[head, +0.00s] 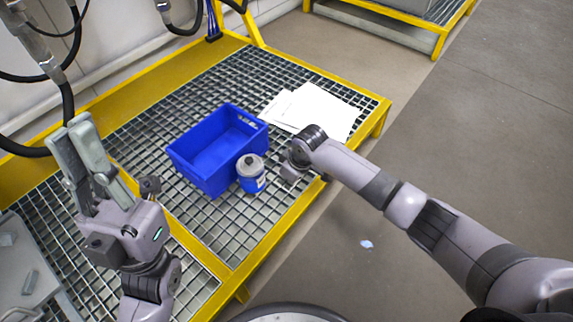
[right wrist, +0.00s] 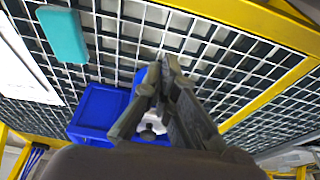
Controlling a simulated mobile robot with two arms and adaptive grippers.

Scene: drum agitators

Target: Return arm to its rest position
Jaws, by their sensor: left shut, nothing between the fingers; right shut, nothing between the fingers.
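My left gripper (head: 72,130) is shut and empty in the head view, its fingers pointing up beside the hanging black hose. My right arm reaches in from the right in the head view. Its gripper (head: 292,172) is small and partly hidden there, near the front edge of the grated table. In the right wrist view my right gripper (right wrist: 165,68) is shut with nothing held. A blue crate (head: 200,172) stands on the grating, empty as far as I see. A blue jar with a grey lid (head: 251,178) stands at its right front side.
White papers (head: 325,112) lie on the right of the table. The yellow frame (head: 275,236) edges the grating. A teal block (right wrist: 62,33) shows in the right wrist view. A grey tray (head: 30,275) with small pieces is at lower left. Floor is open on the right.

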